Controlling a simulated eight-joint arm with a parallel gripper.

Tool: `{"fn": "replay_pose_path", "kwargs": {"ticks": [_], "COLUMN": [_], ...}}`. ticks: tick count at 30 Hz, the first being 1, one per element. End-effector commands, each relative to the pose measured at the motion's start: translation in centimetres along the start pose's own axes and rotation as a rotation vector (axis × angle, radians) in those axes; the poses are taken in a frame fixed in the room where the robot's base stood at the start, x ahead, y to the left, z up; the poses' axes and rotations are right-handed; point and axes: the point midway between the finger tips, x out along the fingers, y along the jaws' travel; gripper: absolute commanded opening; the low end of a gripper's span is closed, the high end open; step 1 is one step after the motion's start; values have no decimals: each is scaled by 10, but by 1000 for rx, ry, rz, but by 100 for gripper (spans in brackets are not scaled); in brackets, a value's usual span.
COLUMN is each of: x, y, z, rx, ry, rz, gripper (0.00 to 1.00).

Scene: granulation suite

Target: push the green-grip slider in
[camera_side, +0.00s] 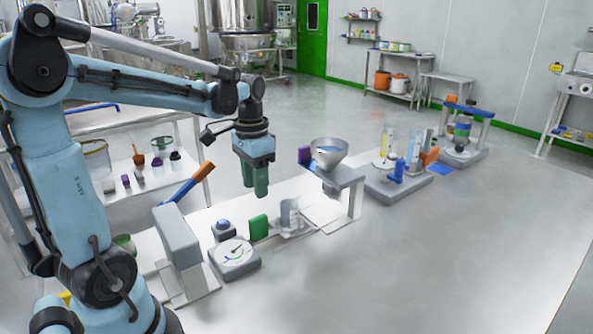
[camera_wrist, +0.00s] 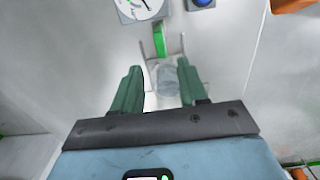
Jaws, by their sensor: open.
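The slider's green grip (camera_side: 258,227) stands upright at the near-left end of a pale slide that carries a clear beaker (camera_side: 290,214). In the wrist view the green grip (camera_wrist: 159,42) is ahead of the fingertips, and the beaker (camera_wrist: 168,82) appears between the fingers. My gripper (camera_side: 256,188) has green fingers pointing down and hangs above and behind the slide, apart from the grip. In the wrist view my gripper (camera_wrist: 159,75) is open, with a wide gap and nothing held. How far the slider is in is hard to tell.
A funnel on a stand (camera_side: 330,158) is right of the beaker. A dial scale (camera_side: 234,257) and a blue button box (camera_side: 223,230) are left of the grip. A lever with an orange end (camera_side: 190,185) rises behind. Bench space in front of the slide is clear.

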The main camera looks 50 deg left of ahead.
Motion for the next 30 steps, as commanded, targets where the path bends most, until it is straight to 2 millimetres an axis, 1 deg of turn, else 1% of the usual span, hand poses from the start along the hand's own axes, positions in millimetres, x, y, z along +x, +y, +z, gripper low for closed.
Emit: {"fn": "replay_pose_path", "kwargs": {"ticks": [5, 21, 27, 30], "x": [15, 91, 110, 116], "y": [0, 0, 0, 0], "z": [0, 0, 0, 0], "rx": [0, -1, -1, -1], "ry": [0, 2, 2, 2], "rz": [0, -1, -1, -1], "gripper": [43, 43, 43, 43]}}
